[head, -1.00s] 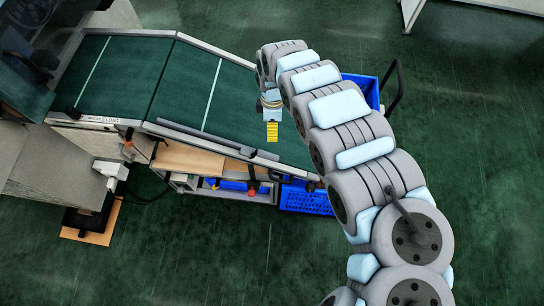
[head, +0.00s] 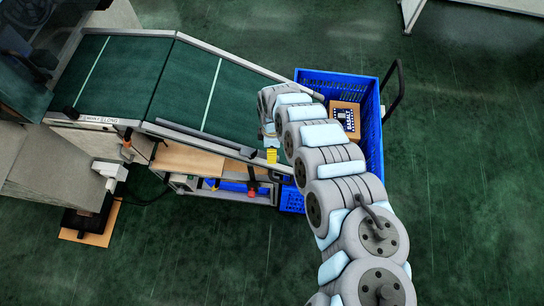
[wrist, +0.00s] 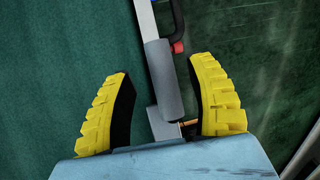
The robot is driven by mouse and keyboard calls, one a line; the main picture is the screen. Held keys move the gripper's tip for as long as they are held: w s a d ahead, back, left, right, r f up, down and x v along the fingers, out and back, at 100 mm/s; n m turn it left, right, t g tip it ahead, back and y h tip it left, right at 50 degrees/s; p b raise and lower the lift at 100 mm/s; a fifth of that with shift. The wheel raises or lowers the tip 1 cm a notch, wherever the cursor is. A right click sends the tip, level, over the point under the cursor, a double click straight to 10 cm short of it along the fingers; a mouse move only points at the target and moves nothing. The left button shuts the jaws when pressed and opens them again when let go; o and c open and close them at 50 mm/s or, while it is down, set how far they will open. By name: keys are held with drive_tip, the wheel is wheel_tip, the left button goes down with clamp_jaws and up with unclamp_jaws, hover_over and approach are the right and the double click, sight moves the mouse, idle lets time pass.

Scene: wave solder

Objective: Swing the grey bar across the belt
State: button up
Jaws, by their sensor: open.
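The grey bar (head: 205,138) lies along the near side rail of the green belt (head: 190,85), lengthwise with it and not across it. In the head view, my gripper (head: 271,156) is at the bar's right end, over the belt's near edge. In the wrist view, my gripper (wrist: 161,68) is open, with a yellow finger on each side of the grey bar's end (wrist: 163,80). The bar passes between the fingers, nearer the right one, with space visible on both sides. I cannot tell its depth relative to the fingertips.
A blue crate (head: 368,125) holding a brown box with a dark board (head: 345,118) stands beyond the belt's right end. A red knob (head: 252,192) sits below the near rail. A machine housing (head: 50,165) stands at the left. The belt surface is clear.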

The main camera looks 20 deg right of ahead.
drive_tip(key=shift+s+a+f, duration=0.1)
drive_tip(key=shift+s+f, duration=0.05)
drive_tip(key=shift+f, duration=0.75)
drive_tip(key=shift+s+a+f, duration=0.1)
drive_tip(key=shift+s+f, duration=0.05)
drive_tip(key=shift+f, duration=0.75)
clamp_jaws()
